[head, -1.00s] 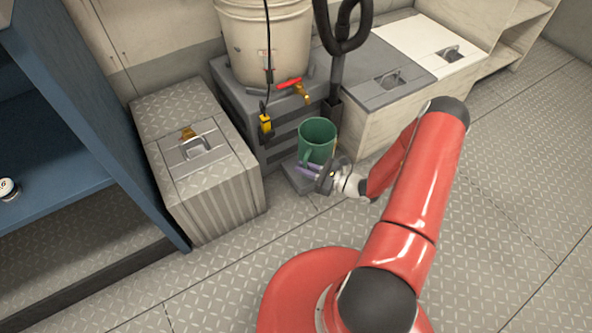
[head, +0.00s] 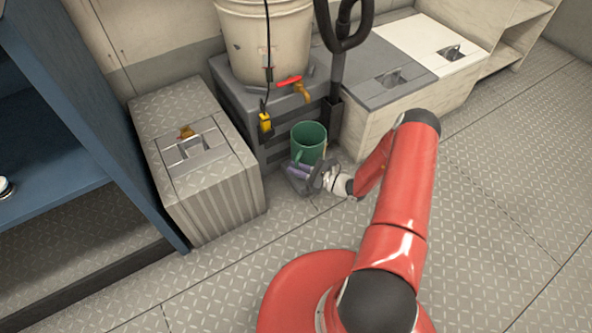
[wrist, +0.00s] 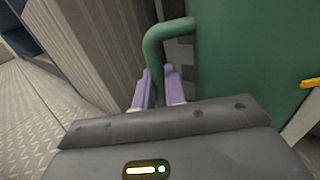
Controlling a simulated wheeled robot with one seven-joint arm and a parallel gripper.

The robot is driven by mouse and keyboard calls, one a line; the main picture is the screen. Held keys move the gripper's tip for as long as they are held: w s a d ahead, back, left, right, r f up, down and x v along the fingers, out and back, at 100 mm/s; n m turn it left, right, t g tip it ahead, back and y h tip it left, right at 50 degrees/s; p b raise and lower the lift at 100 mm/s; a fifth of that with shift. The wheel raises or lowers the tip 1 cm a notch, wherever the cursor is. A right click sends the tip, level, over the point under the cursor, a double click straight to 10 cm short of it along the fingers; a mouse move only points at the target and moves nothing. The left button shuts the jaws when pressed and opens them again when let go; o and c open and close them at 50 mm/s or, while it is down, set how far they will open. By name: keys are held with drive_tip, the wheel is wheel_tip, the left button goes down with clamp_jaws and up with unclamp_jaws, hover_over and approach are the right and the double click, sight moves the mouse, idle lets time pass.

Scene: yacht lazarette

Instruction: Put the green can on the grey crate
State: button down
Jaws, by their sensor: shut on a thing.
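The green can (head: 312,153) is an open-topped, mug-like vessel with a side handle. It is upright in the head view, in front of the dark grey slatted crate (head: 277,150) below the tap. My gripper (head: 298,170) is shut on the can's handle; the wrist view shows the purple fingers (wrist: 157,88) on either side of the green handle (wrist: 158,42), with the can's wall (wrist: 250,60) to the right. I cannot tell whether the can's base is clear of what lies below; its lower part is partly hidden by the gripper.
A beige bucket (head: 262,40) with a red-handled tap (head: 290,81) stands on the slatted crate. A ribbed metal locker (head: 205,180) is left, a grey-lidded bench (head: 385,80) right. A black hose loop (head: 340,40) hangs behind. Floor (head: 480,230) at right is clear.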

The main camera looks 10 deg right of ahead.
drive_tip(key=shift+w+f, duration=0.25)
drive_tip(key=shift+f, duration=0.05)
drive_tip(key=shift+f, duration=0.15)
drive_tip(key=c, duration=1.5)
unclamp_jaws()
drive_tip(key=shift+o, duration=0.2)
